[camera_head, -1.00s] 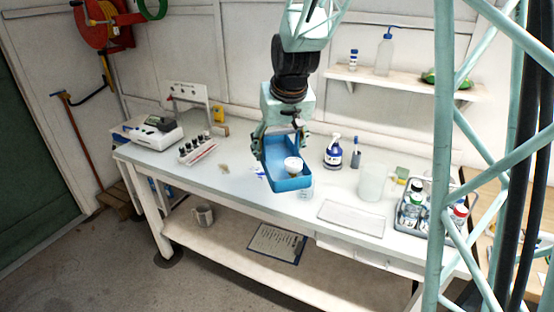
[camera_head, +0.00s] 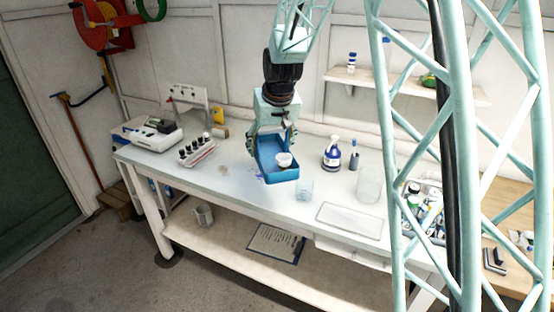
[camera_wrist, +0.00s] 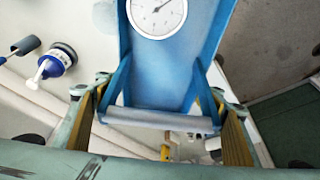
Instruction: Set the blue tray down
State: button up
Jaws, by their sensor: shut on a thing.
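The blue tray (camera_head: 268,166) is below my gripper (camera_head: 271,127) over the middle of the white bench. The tray looks roughly level. I cannot tell whether its underside touches the bench.
A blue-labelled bottle (camera_head: 332,154) stands behind right, and a rack of dark-capped vials (camera_head: 197,149) to the left. A flat white plate (camera_head: 349,220) lies at the front right. The bench (camera_head: 222,187) is mostly clear left of the tray.

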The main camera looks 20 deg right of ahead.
jog(key=w+f+p, duration=0.4)
jog(key=w+f, duration=0.5)
jog(key=w, duration=0.5)
jog(key=shift+w+d+n, duration=0.2)
jog(key=shift+w+n, duration=0.1)
jog(key=shift+w, duration=0.05)
jog(key=shift+f, duration=0.2)
jog(key=shift+f, duration=3)
jog(key=shift+f, duration=1.9)
jog(key=shift+f, duration=0.1)
jog(key=o, duration=1)
jog(key=shift+c, duration=0.2)
